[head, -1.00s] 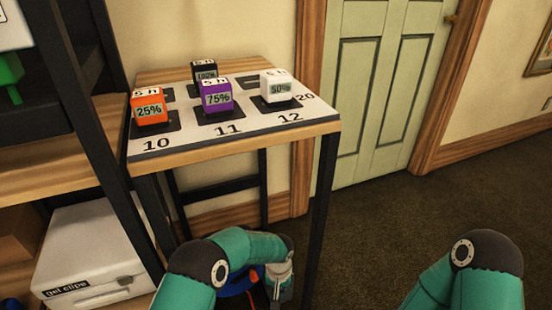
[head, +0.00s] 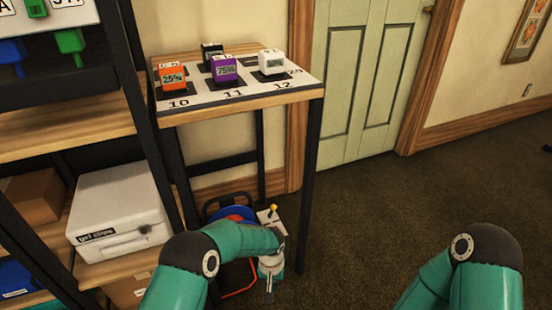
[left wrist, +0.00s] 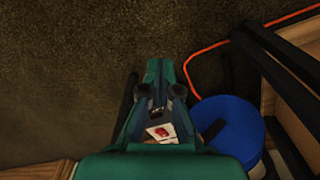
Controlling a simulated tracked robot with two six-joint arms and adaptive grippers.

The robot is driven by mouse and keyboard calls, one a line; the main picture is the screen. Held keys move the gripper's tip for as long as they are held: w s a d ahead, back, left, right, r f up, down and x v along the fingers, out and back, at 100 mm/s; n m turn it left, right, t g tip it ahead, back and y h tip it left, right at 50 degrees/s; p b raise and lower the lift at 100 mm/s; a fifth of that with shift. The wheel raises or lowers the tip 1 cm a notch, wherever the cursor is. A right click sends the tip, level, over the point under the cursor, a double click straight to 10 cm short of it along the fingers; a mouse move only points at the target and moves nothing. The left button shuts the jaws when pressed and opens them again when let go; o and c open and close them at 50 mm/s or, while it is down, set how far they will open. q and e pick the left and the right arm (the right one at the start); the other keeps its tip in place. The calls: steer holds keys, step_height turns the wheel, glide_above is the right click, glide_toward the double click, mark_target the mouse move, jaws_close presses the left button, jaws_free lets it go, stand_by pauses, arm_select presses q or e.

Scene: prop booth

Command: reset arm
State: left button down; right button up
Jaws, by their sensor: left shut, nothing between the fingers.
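My left arm reaches in from the bottom of the head view, bent at the elbow. Its left gripper (head: 269,288) points down, below the table's front edge and close to its front leg. In the left wrist view the left gripper (left wrist: 158,75) shows over the dark carpet, shut, with nothing held.
A small table (head: 240,98) bears orange (head: 172,77), purple (head: 224,68), white (head: 271,63) and black (head: 211,51) cubes. A blue round object (left wrist: 230,130) and orange cord (left wrist: 215,47) lie beside the left gripper. A shelf with a white case (head: 118,205) stands left. Carpet is open right.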

arm_select(q)
steer(key=s+a+r+n+g+h+p, duration=0.1)
steer(key=s+a+r+p, duration=0.3)
steer(key=r+p, duration=0.5)
steer(key=s+a+r+n+g+p, duration=0.1)
steer(key=s+a+r+p, duration=0.1)
steer(key=a+r+p, duration=0.55)
steer(key=s+r+n+t+h+p, duration=0.1)
steer(key=s+r+t+h+p, duration=0.1)
steer(key=s+r+p, duration=1.4)
steer(key=shift+s+d+t+h, duration=0.25)
steer(key=shift+s+h, duration=0.25)
steer(key=shift+s, duration=0.65)
arm_select(e)
step_height(320, 180, up, 34)
steer(key=shift+f, duration=0.2)
arm_select(q)
steer(key=shift+r, duration=0.1)
arm_select(e)
steer(key=shift+c, duration=0.2)
